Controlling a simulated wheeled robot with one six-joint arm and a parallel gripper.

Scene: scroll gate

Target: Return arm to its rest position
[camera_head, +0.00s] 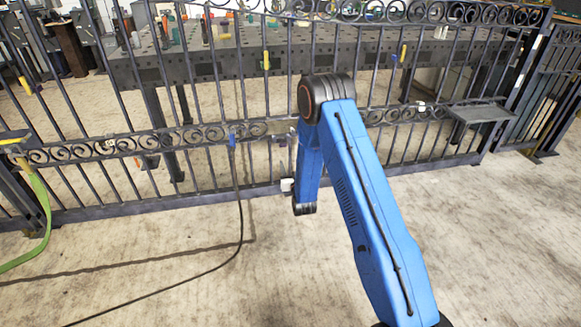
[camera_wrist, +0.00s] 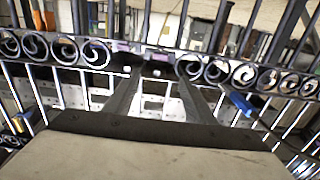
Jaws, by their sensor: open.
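My blue arm rises from the bottom right of the head view and bends down in front of the scroll gate (camera_head: 110,210). My gripper shows in the wrist view (camera_wrist: 158,78), with two dark fingers spread apart and nothing seen held between them. The fingers point at the gate's scroll band (camera_wrist: 95,52), which crosses the wrist view. Whether the fingertips touch the gate I cannot tell. In the head view the gripper is mostly hidden by my arm.
Yellow clamps (camera_head: 266,60) sit on the bars. A perforated metal table (camera_head: 190,66) stands behind the gate. Floor in front is mostly clear.

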